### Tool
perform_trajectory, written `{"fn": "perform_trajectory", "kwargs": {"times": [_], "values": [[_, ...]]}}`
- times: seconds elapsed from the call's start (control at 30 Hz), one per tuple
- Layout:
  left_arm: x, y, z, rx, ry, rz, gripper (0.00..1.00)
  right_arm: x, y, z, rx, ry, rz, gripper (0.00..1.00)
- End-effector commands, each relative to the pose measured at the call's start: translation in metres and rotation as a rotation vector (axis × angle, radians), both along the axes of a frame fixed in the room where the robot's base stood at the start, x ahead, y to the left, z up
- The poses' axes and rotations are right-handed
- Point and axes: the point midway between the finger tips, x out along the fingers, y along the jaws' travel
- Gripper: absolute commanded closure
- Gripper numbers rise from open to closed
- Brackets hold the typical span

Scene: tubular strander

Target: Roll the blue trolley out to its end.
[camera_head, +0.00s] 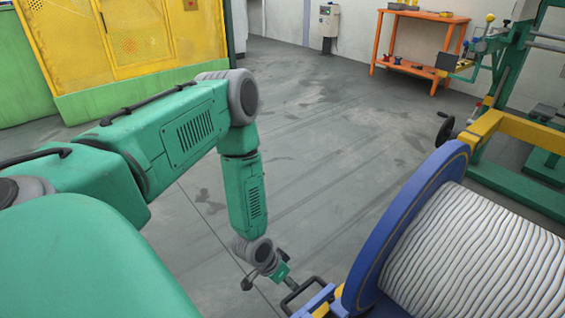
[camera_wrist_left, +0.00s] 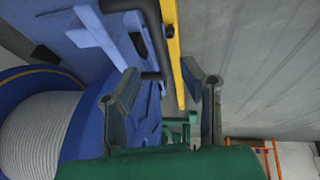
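The blue trolley shows at the bottom of the head view as a small blue part (camera_head: 315,301) with a black handle (camera_head: 301,290), beneath a large reel. In the left wrist view, the blue frame (camera_wrist_left: 78,38) fills the upper left, and the black bent handle (camera_wrist_left: 156,40) runs beside a yellow bar (camera_wrist_left: 174,60). My left gripper (camera_head: 268,281) is down beside the handle. In the wrist view its two fingers (camera_wrist_left: 166,85) stand apart, with the handle's lower end near the left finger; contact cannot be told. My right gripper is not in view.
The reel (camera_head: 402,225) of pale cable stands at the lower right, with a yellow beam (camera_head: 525,130) and green frame behind it. An orange bench (camera_head: 420,17) stands at the back. A yellow-panelled cabinet (camera_head: 125,40) is at upper left. The middle grey floor is clear.

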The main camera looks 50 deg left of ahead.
Motion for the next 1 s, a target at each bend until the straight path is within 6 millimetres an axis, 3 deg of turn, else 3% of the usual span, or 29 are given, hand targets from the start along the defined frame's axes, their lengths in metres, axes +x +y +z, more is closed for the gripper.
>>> {"fn": "perform_trajectory", "kwargs": {"times": [0.1,0.3,1.0], "values": [[-0.008,0.005,0.023,-0.001,-0.002,0.001,0.64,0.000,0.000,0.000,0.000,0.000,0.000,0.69],[-0.016,0.009,0.043,0.001,-0.003,0.001,0.64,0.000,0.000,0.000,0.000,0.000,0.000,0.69],[-0.019,0.008,0.049,0.000,0.003,-0.002,0.64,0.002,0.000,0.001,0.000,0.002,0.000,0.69]]}}
